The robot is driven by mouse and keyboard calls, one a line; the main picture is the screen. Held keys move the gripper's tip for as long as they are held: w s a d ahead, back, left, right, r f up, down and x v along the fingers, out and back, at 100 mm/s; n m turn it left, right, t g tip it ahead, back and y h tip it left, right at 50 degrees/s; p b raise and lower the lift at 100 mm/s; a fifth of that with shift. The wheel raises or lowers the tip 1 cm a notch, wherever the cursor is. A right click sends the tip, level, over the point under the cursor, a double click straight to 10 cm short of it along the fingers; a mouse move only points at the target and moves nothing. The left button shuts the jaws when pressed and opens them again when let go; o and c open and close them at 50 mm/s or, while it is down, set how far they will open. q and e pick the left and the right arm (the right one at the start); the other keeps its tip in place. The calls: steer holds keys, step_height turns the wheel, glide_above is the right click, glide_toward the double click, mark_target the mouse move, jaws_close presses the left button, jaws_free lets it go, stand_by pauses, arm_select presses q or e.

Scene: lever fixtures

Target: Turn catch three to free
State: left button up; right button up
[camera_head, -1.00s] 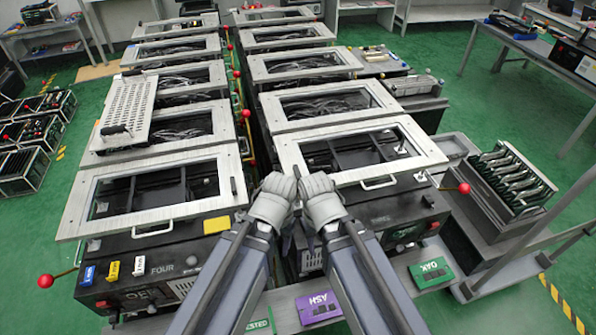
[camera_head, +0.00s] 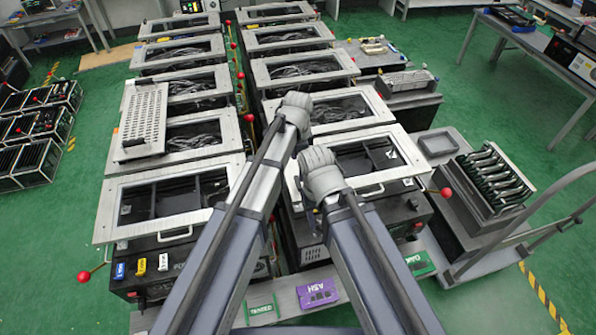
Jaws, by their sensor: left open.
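The near right machine has a lever ending in a red ball (camera_head: 446,192) on its right side. Its number is not readable now, so I cannot tell for sure that this is catch three. The near left machine, marked FOUR earlier, has a red-ball lever (camera_head: 84,277) at its lower left. My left gripper (camera_head: 299,101) is open, reaching forward over the right row of machines, apart from both levers. My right gripper (camera_head: 318,160) is over the left part of the near right machine's frame; its fingers are hidden, and the red ball is well to its right.
More framed machines stand in two rows behind, with red balls (camera_head: 249,118) in the gap. A perforated plate (camera_head: 144,120) lies on the left row. A cart with a slotted rack (camera_head: 492,180) stands right. Purple ASH (camera_head: 318,293) and green OAK (camera_head: 420,263) boxes lie in front.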

mark_target(298, 182)
arm_select(q)
steer(key=shift+f, duration=0.1)
step_height(298, 182, down, 8)
steer(key=b, duration=0.8)
steer(key=shift+r, duration=0.2)
steer(key=shift+c, duration=0.2)
steer(key=c, duration=1.3)
